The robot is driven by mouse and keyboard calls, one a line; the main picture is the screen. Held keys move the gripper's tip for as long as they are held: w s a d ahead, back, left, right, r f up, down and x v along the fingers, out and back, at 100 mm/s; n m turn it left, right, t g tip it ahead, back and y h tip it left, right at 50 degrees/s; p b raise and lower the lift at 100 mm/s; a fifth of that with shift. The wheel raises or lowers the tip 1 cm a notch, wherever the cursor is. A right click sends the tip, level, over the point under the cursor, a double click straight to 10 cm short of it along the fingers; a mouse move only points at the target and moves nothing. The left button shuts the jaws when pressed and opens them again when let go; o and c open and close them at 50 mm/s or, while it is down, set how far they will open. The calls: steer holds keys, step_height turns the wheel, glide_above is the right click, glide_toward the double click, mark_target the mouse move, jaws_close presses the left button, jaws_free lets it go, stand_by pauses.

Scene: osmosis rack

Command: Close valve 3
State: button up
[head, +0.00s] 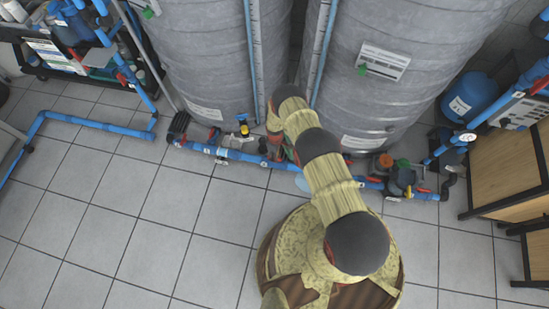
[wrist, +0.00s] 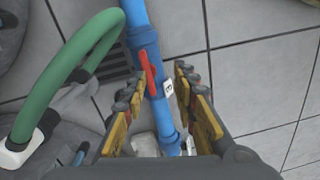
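A red valve handle (wrist: 150,76) sits on a blue pipe (wrist: 146,35) in the wrist view. The handle lies roughly along the pipe. A small white tag (wrist: 168,88) with a dark mark hangs beside it; I cannot read its number surely. My gripper (wrist: 159,80) is open, with one yellow-padded finger on each side of the pipe and handle. The handle is between and slightly beyond the fingertips, with no clear contact. In the head view my arm reaches down to the pipe at the foot of the tanks and hides most of the gripper and this valve.
A green hose (wrist: 75,65) curves left of the gripper in the wrist view. Two large grey tanks (head: 205,60) stand behind the floor-level blue pipe (head: 235,155). Wooden crates (head: 510,165) stand at right.

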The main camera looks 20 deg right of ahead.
steer(key=shift+w+n+t, duration=0.3)
steer(key=shift+w+n, duration=0.2)
steer(key=shift+w, duration=0.4)
steer(key=shift+w+n, duration=0.35)
steer(key=shift+n, duration=0.25)
step_height(320, 180, down, 8)
steer(key=b, duration=0.3)
steer(key=shift+r, duration=0.15)
steer(key=c, duration=0.3)
steer(key=c, duration=0.4)
jaws_close()
